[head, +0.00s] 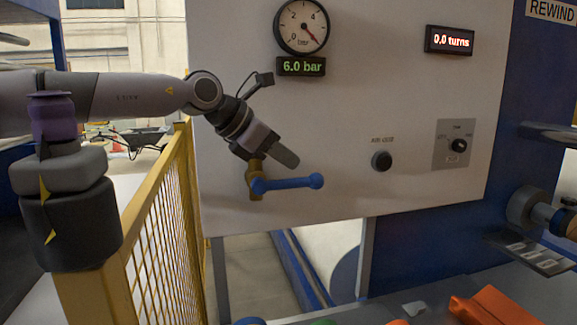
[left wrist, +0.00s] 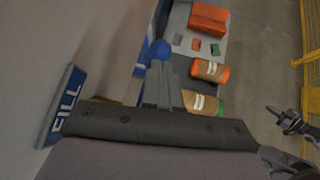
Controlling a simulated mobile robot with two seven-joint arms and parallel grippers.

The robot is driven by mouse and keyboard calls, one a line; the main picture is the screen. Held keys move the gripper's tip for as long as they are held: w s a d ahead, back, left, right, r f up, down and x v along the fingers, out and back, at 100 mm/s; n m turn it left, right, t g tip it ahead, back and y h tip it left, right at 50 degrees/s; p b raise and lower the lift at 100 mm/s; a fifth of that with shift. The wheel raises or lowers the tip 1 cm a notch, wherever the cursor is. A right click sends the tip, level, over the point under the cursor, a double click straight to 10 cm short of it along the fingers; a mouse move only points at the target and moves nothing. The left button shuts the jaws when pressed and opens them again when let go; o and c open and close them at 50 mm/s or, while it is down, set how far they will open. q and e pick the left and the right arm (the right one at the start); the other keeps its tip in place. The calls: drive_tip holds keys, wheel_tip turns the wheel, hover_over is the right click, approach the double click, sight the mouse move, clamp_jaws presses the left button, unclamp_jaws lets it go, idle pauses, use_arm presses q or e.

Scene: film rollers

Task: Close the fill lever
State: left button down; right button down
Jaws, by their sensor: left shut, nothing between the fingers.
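The fill lever (head: 288,183) is a blue bar with a round knob at its right end, on a brass valve (head: 254,180) on the grey panel. It lies nearly level, pointing right. My left gripper (head: 286,158) is shut and empty, just above the blue bar; I cannot tell whether it touches. In the left wrist view the closed fingertips (left wrist: 160,68) are close to the blue knob (left wrist: 159,51). A blue FILL label (left wrist: 66,97) shows at the left there. A dark jointed part (left wrist: 290,121), perhaps my right gripper, shows at the right edge; its jaws are unclear.
A gauge (head: 301,26) with a 6.0 bar display (head: 301,67) is above the lever. A black knob (head: 381,160) and a dial (head: 457,146) are farther right. A yellow fence (head: 165,225) stands left. Orange rolls (left wrist: 211,71) lie on a surface below.

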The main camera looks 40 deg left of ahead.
use_arm(q)
drive_tip(key=shift+v, duration=1.75)
